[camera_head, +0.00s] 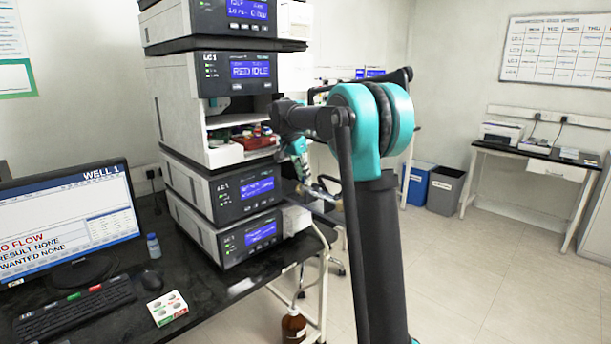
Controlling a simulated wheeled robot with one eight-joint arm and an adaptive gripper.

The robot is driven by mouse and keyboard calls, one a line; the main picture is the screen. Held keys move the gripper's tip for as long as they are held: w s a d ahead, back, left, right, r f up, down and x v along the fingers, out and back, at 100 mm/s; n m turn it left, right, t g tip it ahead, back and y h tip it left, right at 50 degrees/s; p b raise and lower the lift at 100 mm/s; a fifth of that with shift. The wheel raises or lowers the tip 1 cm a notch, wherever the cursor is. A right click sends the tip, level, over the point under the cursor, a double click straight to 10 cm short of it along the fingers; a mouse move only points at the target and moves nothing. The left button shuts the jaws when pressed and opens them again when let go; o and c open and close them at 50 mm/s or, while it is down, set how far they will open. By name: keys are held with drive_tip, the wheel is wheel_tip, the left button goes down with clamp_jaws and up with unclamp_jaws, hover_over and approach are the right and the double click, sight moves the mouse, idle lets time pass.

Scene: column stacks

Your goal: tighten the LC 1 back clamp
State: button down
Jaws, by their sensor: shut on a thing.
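The LC 1 stack (203,130) is a column of white and dark modules with blue screens on the bench at left centre. My gripper (318,192) is small in the head view, just right of the stack's lower modules. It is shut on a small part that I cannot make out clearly. My teal and black arm covers much of that side. I cannot identify the back clamp for sure; the area is small and partly hidden behind my arm.
An open compartment (224,156) holds small coloured items. A monitor (68,215), keyboard (75,308), mouse (151,281) and small bottle (153,246) share the black bench. A brown bottle (294,326) stands below. Bins (445,189) and a printer table (535,155) stand behind; the right floor is clear.

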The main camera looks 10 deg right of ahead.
sight(303, 181)
drive_tip(key=a+t+h, duration=0.1)
drive_tip(key=s+t+h, duration=0.1)
drive_tip(key=h, duration=0.1)
drive_tip(key=shift+s+a, duration=0.1)
drive_tip(key=shift+a, duration=0.3)
drive_tip(key=h, duration=0.1)
drive_tip(key=a+t+h, duration=0.1)
drive_tip(key=s+t+h, duration=0.1)
drive_tip(key=shift+a+f, duration=0.15)
drive_tip(key=shift+f, duration=0.15)
drive_tip(key=shift+s+a+f+t+h, duration=0.15)
drive_tip(key=shift+a+f+t+h, duration=0.05)
drive_tip(key=shift+t+h, duration=0.3)
drive_tip(key=shift+s+a+f+t+h, duration=0.1)
drive_tip(key=shift+a+f+t+h, duration=0.1)
drive_tip(key=shift+t+h, duration=0.25)
drive_tip(key=shift+s+a+f+t+h, duration=0.2)
drive_tip(key=shift+f+t+h, duration=0.1)
drive_tip(key=shift+t+h, duration=0.4)
drive_tip(key=shift+s+a+f+t+h, duration=0.2)
drive_tip(key=shift+f+t+h, duration=0.15)
drive_tip(key=shift+h, duration=0.5)
drive_tip(key=c, duration=1.4)
unclamp_jaws()
drive_tip(key=shift+c, duration=0.2)
